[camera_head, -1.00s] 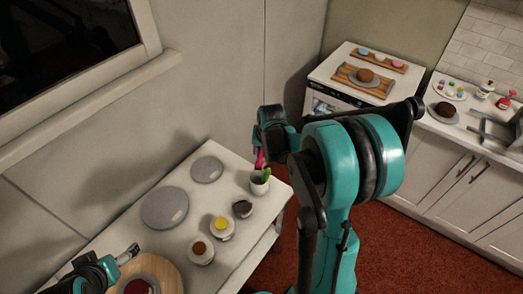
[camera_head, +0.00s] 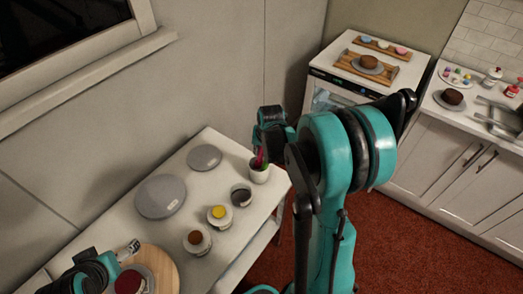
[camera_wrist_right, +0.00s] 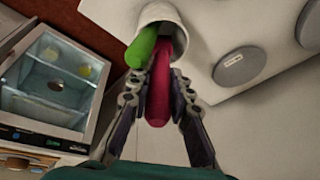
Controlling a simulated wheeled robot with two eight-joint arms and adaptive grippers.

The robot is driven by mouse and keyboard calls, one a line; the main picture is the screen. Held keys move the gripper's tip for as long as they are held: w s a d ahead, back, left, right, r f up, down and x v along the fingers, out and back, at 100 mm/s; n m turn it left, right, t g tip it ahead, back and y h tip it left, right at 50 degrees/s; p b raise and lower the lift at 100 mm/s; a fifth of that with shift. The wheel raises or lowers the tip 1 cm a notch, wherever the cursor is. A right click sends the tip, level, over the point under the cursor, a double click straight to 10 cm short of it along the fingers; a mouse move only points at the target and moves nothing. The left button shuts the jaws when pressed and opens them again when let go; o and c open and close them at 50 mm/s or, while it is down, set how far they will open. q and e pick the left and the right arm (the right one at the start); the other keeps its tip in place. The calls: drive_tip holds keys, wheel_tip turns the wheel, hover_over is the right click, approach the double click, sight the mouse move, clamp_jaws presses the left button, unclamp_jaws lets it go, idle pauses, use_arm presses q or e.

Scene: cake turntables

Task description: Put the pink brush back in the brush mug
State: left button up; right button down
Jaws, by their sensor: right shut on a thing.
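The white brush mug (camera_head: 260,175) stands at the right end of the near table. My right gripper (camera_head: 262,153) is above it, shut on the pink brush (camera_head: 258,161). In the right wrist view the pink brush (camera_wrist_right: 158,100) lies between the two fingers (camera_wrist_right: 157,85), and its far end reaches into the mouth of the mug (camera_wrist_right: 166,14). How deep it goes is hidden. A green brush (camera_wrist_right: 141,46) sits in the mug beside it. My left gripper (camera_head: 130,248) is at the lower left, apart from the mug; its fingers are too small to read.
Two grey turntables (camera_head: 161,197) (camera_head: 204,157) stand on the table. Pots with yellow (camera_head: 218,212), brown (camera_head: 195,238) and dark (camera_head: 241,193) contents stand near the mug. A round wooden board (camera_head: 168,268) is at the front left. Counters with cakes (camera_head: 368,61) (camera_head: 452,96) are at the back right.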

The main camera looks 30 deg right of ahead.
drive_tip(key=shift+f, duration=0.4)
drive_tip(key=shift+f+b, duration=1.15)
drive_tip(key=shift+b, duration=0.05)
drive_tip(key=c, duration=1.3)
unclamp_jaws()
drive_tip(key=shift+r, duration=0.15)
wheel_tip(320, 180, up, 10)
drive_tip(key=p, duration=0.7)
drive_tip(key=shift+p, duration=0.3)
